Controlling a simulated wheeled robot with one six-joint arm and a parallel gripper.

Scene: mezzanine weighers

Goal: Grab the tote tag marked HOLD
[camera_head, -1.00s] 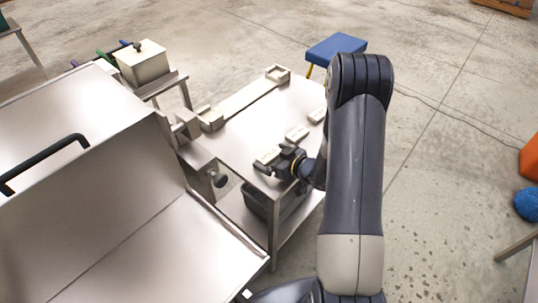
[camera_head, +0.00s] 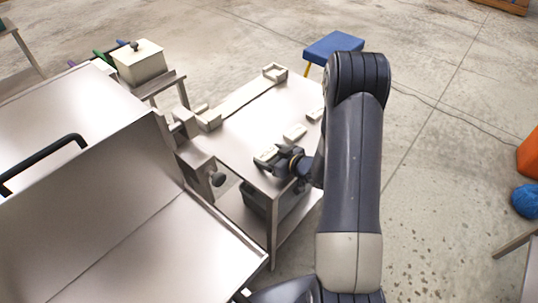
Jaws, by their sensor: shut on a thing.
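Several small pale tags lie in a row along the right side of the steel table. My gripper (camera_head: 266,158) is at the table's front right corner, shut on the nearest tag (camera_head: 268,153). The arm and jaws hide part of that tag. A second tag (camera_head: 294,132) lies just beyond it, and a third tag (camera_head: 315,114) lies farther back, partly beside my arm. Any writing on the tags is too small to read, so I cannot tell which one says HOLD.
The steel table (camera_head: 232,140) is mostly bare in the middle, with a raised rail (camera_head: 240,98) along its left side. A dark bin (camera_head: 256,198) sits below. A large steel housing fills the left. A blue stool (camera_head: 333,46) stands behind the table.

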